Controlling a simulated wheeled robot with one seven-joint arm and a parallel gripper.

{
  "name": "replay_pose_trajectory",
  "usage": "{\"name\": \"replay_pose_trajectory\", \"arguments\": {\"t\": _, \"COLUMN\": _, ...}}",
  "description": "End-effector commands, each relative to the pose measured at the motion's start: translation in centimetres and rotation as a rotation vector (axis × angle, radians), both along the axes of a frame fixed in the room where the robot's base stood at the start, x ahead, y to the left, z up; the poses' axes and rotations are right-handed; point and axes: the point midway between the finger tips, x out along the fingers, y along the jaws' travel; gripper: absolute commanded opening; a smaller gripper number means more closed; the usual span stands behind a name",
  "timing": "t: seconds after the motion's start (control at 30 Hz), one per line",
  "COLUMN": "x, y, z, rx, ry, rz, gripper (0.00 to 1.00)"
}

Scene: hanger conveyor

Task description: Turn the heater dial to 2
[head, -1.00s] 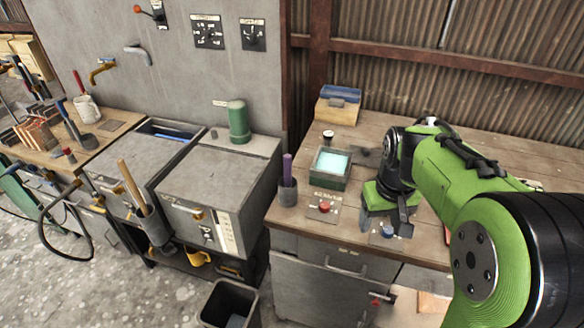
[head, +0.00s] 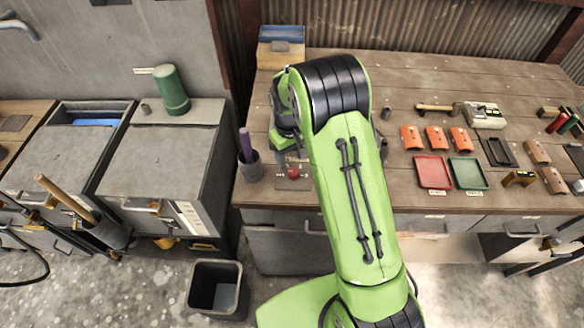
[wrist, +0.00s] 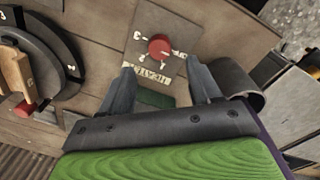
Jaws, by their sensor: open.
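In the head view the red knob (head: 294,173) shows on the front left of the workbench, just beside my arm. My gripper (wrist: 160,68) is open, with its two fingers apart and pointing toward the dial. The knob shows centred just beyond the fingertips, with nothing seen between them touching it. Which number the dial points to is too small to tell. In the head view my arm hides most of the gripper.
A dark cup (head: 250,167) with a purple rod stands left of the dial, close to a finger in the wrist view. A black curved scale (wrist: 40,50) with white numbers lies at the wrist view's left. Trays and orange pieces (head: 436,137) occupy the bench's right.

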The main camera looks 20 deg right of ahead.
Motion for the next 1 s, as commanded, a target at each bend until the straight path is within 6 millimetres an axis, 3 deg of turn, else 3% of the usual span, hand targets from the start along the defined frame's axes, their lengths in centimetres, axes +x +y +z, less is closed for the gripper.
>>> {"name": "replay_pose_trajectory", "arguments": {"t": 0.1, "x": -0.1, "y": -0.2, "z": -3.1, "rx": 0.0, "ry": 0.005, "rz": 0.0, "gripper": 0.63}}
{"name": "replay_pose_trajectory", "arguments": {"t": 0.3, "x": 0.0, "y": -0.3, "z": -6.3, "rx": 0.0, "ry": 0.001, "rz": -0.001, "gripper": 0.63}}
{"name": "replay_pose_trajectory", "arguments": {"t": 0.63, "x": 0.1, "y": -0.4, "z": -6.9, "rx": 0.0, "ry": -0.001, "rz": -0.001, "gripper": 0.63}}
{"name": "replay_pose_trajectory", "arguments": {"t": 1.0, "x": 0.1, "y": -0.4, "z": -6.9, "rx": 0.0, "ry": -0.001, "rz": -0.001, "gripper": 0.07}}
